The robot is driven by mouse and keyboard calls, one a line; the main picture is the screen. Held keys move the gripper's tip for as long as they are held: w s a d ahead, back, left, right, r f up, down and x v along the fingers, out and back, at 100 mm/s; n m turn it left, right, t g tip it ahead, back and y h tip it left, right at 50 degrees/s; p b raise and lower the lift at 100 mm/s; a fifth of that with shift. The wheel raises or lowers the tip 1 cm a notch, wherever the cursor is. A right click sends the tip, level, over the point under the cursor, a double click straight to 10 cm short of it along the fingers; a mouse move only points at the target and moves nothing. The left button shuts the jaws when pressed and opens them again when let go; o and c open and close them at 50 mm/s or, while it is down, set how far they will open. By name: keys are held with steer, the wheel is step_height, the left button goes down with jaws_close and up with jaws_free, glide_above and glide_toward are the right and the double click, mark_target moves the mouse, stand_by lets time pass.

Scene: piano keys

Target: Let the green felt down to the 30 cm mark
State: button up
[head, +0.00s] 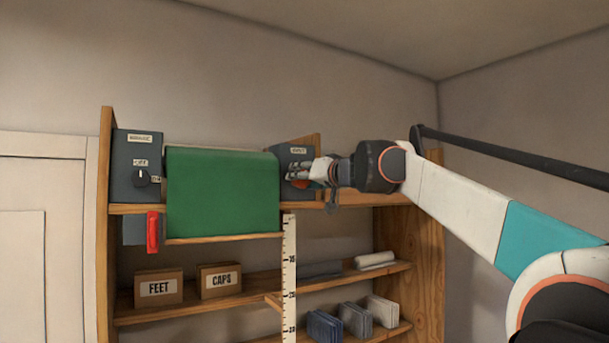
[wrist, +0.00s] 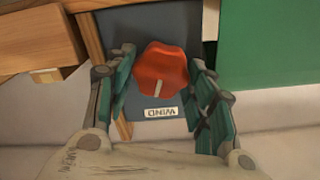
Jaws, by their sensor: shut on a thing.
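The green felt (head: 222,190) hangs from the top of the wooden shelf unit, with a wooden bar (head: 225,238) along its lower edge. It also shows in the wrist view (wrist: 270,45). A white upright ruler (head: 289,270) stands just right of the felt; the bar's right end is near its upper part, above the topmost number I can see. The numbers are too small to read surely. My gripper (head: 314,172) is at the dark right-hand box, its fingers shut around a red knob (wrist: 160,72) with a pale line. The knob is partly hidden in the head view.
A dark left box (head: 135,185) carries a black dial, with a red handle (head: 153,232) below it. Boxes labelled FEET (head: 158,288) and CAPS (head: 219,281) stand on a shelf. A small wooden piece (head: 273,302) juts left of the ruler.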

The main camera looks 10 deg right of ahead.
steer(key=m+p, duration=0.1)
steer(key=m, duration=0.9)
steer(key=f+m, duration=0.1)
steer(key=m, duration=0.9)
steer(key=m+p, duration=0.1)
steer(key=m, duration=1)
steer(key=shift+f+p, duration=0.15)
steer(key=shift+p, duration=0.2)
steer(key=m, duration=0.9)
steer(key=shift+s+a+m, duration=0.1)
steer(key=shift+a+m, duration=0.2)
steer(key=shift+m, duration=0.3)
